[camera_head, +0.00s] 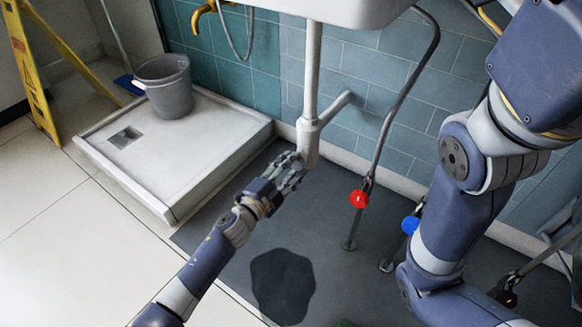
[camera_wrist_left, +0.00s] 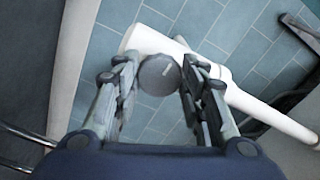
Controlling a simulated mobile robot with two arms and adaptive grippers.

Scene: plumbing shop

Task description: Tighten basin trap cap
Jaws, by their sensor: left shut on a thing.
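The white basin trap (camera_head: 311,122) hangs under the basin (camera_head: 340,8), with a side pipe running to the tiled wall. My left gripper (camera_head: 294,166) reaches up to the trap's bottom end. In the left wrist view, the grey round trap cap (camera_wrist_left: 159,75) sits between the two fingers of my left gripper (camera_wrist_left: 158,88), which are shut on it. The white trap body (camera_wrist_left: 150,42) shows behind the cap. In the head view the cap is hidden by the fingers. My right arm crosses the right side, but its gripper is out of view.
A red valve handle (camera_head: 359,199) and a blue valve handle (camera_head: 410,225) stand on pipes right of the trap. A dark puddle (camera_head: 282,286) lies on the grey mat. A grey bucket (camera_head: 167,87) stands on the shower tray (camera_head: 180,150), near a yellow sign (camera_head: 33,75).

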